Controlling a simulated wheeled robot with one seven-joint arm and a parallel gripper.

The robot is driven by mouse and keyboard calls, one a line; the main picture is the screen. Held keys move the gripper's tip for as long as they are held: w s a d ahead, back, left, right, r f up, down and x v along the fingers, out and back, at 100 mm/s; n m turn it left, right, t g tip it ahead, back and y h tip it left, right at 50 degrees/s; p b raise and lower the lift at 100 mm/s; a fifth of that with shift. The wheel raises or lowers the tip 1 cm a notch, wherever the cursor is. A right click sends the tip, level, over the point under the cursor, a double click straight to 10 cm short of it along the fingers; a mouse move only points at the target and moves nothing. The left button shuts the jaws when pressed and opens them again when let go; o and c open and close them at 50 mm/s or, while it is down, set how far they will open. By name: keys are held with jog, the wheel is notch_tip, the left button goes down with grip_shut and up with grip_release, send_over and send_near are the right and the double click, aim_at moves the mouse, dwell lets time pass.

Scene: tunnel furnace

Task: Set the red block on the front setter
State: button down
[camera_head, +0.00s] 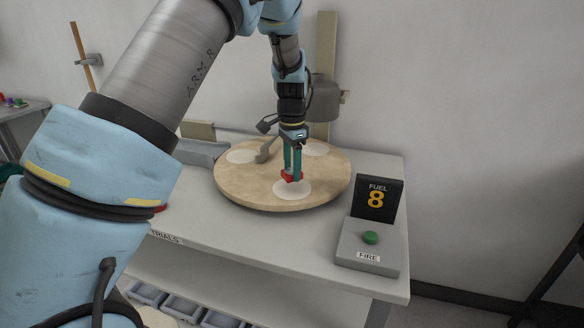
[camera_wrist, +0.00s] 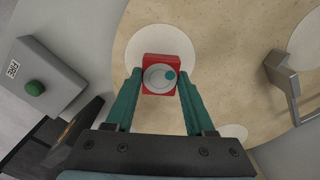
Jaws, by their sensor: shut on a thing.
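The red block (camera_head: 290,176) is between the teal fingers of my gripper (camera_head: 292,172), which is shut on it. In the wrist view the red block (camera_wrist: 160,61) has a pale round top with a teal dot, and my gripper (camera_wrist: 160,85) has one finger on each side of it. The front setter (camera_head: 291,190) is a white disc on the round tan turntable (camera_head: 235,190). The block is over this disc in both views. I cannot tell whether its underside touches the disc.
Two more white discs, a left one (camera_head: 242,156) and a back one (camera_head: 316,149), lie on the turntable. A grey bracket (camera_head: 266,149) stands between them.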

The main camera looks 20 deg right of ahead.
jog(key=shift+f+b, duration=0.75)
jog(key=shift+f, duration=0.65)
jog(key=shift+f, duration=0.4)
jog(key=shift+c, duration=0.9)
grip_release()
jog(key=shift+r, duration=0.15)
notch_tip(320, 180, up, 11)
jog(key=b, duration=0.2)
jog(key=shift+f+b, duration=0.2)
jog(key=shift+b, duration=0.1)
